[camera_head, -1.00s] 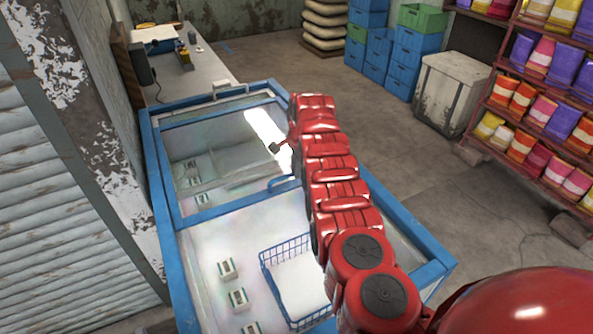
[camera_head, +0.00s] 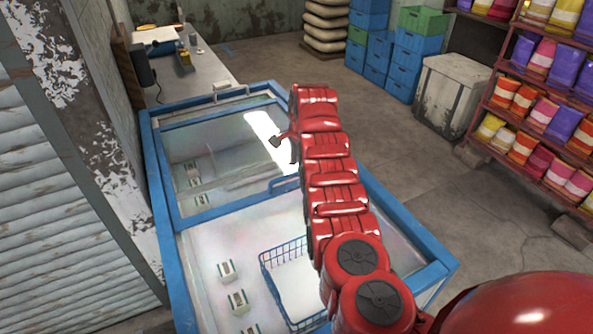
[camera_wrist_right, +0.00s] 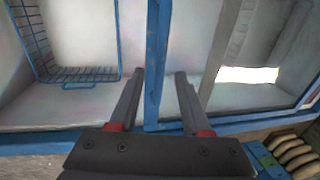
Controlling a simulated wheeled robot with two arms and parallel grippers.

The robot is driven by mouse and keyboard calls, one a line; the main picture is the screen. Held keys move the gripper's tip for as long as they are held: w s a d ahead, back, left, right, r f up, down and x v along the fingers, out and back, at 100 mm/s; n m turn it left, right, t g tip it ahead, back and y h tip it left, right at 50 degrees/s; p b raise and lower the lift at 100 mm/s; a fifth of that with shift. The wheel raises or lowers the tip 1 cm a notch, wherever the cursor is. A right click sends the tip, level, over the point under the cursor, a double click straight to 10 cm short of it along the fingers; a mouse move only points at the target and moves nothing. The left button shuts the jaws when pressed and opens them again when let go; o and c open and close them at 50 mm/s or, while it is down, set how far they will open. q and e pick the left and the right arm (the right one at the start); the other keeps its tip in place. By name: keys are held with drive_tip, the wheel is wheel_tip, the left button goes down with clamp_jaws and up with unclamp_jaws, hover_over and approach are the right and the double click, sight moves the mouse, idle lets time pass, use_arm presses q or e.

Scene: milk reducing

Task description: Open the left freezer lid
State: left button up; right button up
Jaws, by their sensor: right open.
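The chest freezer has a blue frame (camera_head: 166,255). A blue-edged glass lid (camera_head: 225,150) covers its far part, with a small blue handle (camera_head: 284,184) at its near right edge. My right gripper (camera_head: 278,139) is above the lid's right side, mostly hidden by my red arm. In the right wrist view the right gripper (camera_wrist_right: 160,78) is open and empty. A blue bar (camera_wrist_right: 157,55) of the frame runs between its fingers in the picture; I cannot tell how far below it lies. My left gripper is out of view.
A blue wire basket (camera_head: 285,255) and small white boxes (camera_head: 238,300) are in the near part of the freezer. A grey bench (camera_head: 190,80) stands behind. Blue crates (camera_head: 380,50), a white bin (camera_head: 450,90) and a stocked shelf (camera_head: 545,105) stand right, past open floor.

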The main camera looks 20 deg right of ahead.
wheel_tip(320, 180, up, 15)
drive_tip(key=s+b, duration=0.2)
drive_tip(key=s, duration=0.1)
drive_tip(key=shift+d+b, duration=0.15)
drive_tip(key=shift+b, duration=0.15)
drive_tip(key=shift+f, duration=0.1)
